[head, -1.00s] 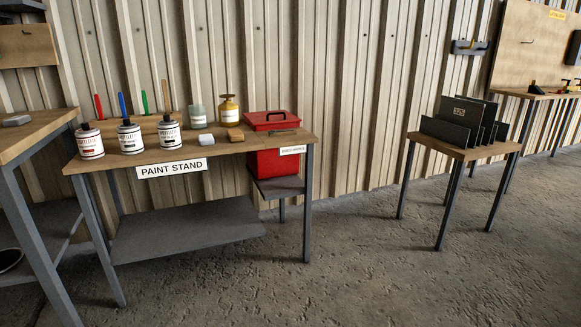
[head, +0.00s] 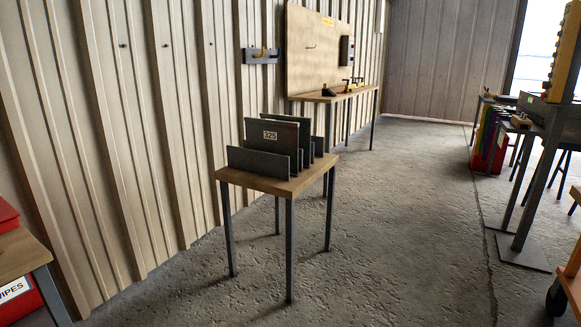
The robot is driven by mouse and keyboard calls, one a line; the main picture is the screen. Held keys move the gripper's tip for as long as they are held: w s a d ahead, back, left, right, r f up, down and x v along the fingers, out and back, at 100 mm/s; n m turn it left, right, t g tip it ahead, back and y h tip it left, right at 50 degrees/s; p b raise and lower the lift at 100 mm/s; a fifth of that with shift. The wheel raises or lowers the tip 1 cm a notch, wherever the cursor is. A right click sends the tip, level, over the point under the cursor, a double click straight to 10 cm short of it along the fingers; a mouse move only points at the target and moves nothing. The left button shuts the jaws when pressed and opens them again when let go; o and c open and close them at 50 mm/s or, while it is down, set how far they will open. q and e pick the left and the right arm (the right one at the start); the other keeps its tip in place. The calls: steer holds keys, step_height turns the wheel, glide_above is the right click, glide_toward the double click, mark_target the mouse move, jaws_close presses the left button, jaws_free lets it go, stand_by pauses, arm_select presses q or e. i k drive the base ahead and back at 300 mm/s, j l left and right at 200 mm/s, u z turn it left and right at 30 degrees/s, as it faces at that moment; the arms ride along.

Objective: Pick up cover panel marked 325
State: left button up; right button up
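A dark grey cover panel marked 325 (head: 258,132) stands upright in a dark rack (head: 258,162) on a small wooden-topped table (head: 272,183), near the middle of the head view. The white label faces me. The panel's lower part is hidden behind the rack's front plate. Other dark panels stand close behind it and to its right; their markings cannot be read. Neither of my grippers shows in the head view.
Clear concrete floor (head: 400,230) lies before and right of the table. A corrugated wall (head: 110,130) runs behind it. A workbench (head: 340,93) stands beyond; dark-framed tables and an orange cart (head: 572,270) are at right.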

mark_target(281, 137)
steer(key=i+l, duration=0.1)
steer(key=i, duration=0.6)
steer(key=i+l, duration=0.15)
steer(key=i, duration=0.6)
